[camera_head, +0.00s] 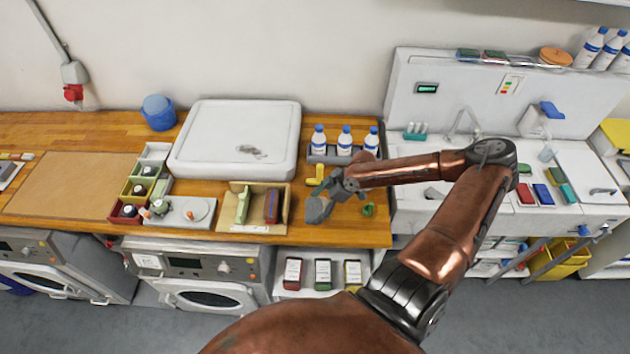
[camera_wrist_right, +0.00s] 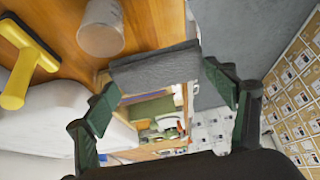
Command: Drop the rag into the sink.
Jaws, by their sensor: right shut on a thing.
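My right gripper (camera_head: 338,190) is shut on a grey rag (camera_head: 318,210), which it holds over the front part of the wooden counter. In the right wrist view the rag (camera_wrist_right: 155,66) lies between the tips of my right gripper (camera_wrist_right: 165,97). The white wash unit with a tap (camera_head: 463,122) stands to the right of the gripper. My right arm crosses in front of this unit, and the inside of its sink is hidden or too unclear to tell. My left gripper is not in view.
A wooden tray (camera_head: 243,226) is to the left. Coloured pads (camera_head: 543,193) lie at the wash unit's right.

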